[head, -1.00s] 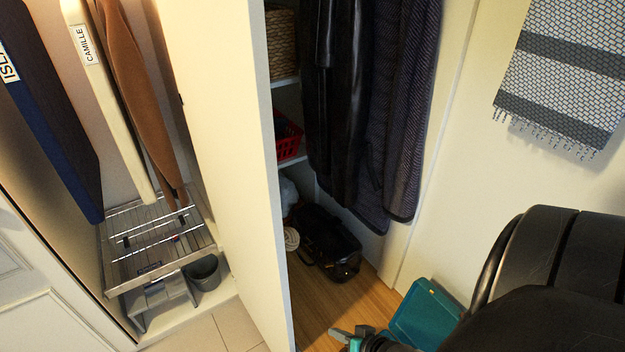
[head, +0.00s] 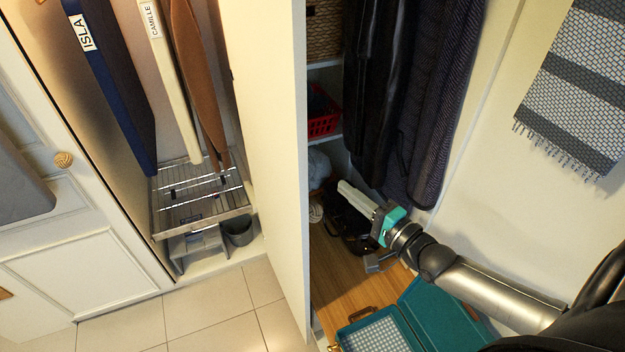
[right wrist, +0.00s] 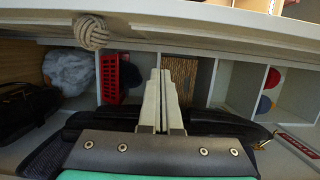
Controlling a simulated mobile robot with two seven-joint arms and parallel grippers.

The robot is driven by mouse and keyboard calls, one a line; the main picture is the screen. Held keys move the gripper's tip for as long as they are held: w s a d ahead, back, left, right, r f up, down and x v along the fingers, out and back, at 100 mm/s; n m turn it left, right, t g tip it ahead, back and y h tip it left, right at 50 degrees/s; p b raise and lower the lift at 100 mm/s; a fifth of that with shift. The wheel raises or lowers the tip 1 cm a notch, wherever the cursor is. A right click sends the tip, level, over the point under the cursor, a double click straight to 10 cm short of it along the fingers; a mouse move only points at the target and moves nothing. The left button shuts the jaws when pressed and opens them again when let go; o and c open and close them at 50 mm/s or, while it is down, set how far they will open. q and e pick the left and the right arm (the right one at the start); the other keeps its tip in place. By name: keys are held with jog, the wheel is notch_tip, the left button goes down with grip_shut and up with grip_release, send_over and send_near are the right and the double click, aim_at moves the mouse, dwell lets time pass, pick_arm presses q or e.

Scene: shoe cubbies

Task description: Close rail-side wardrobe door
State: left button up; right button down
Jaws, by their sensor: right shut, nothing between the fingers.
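A tall cream door panel (head: 268,150) stands out towards me, its edge facing right. I take it to be the rail-side wardrobe door, standing open. A round knotted knob (right wrist: 92,32) shows against a cream panel in the right wrist view. A similar round shape (head: 316,212) shows just right of the panel edge in the head view. My right gripper (head: 349,192) is shut and empty, right of the panel, in front of the dark hanging coats (head: 395,100). Its closed fingers (right wrist: 160,88) point towards the shelves in the right wrist view. My left gripper is not in view.
A black bag (head: 345,228) lies behind my right gripper. A teal open case (head: 420,310) lies on the wood floor below. A red basket (head: 321,122) sits on a shelf. A patterned towel (head: 580,85) hangs at right. Tiled floor at left (head: 205,305) is clear.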

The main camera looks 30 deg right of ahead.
aim_at(310, 206)
jog(key=w+a, duration=0.1)
jog(key=w, duration=0.1)
jog(key=w+a, duration=0.1)
jog(key=w, duration=0.1)
jog(key=w+a+p, duration=0.1)
jog(key=w+a, duration=0.1)
jog(key=shift+w+r, duration=0.1)
jog(key=shift+w, duration=0.05)
jog(key=shift+a, duration=0.7)
jog(key=shift+a, duration=0.15)
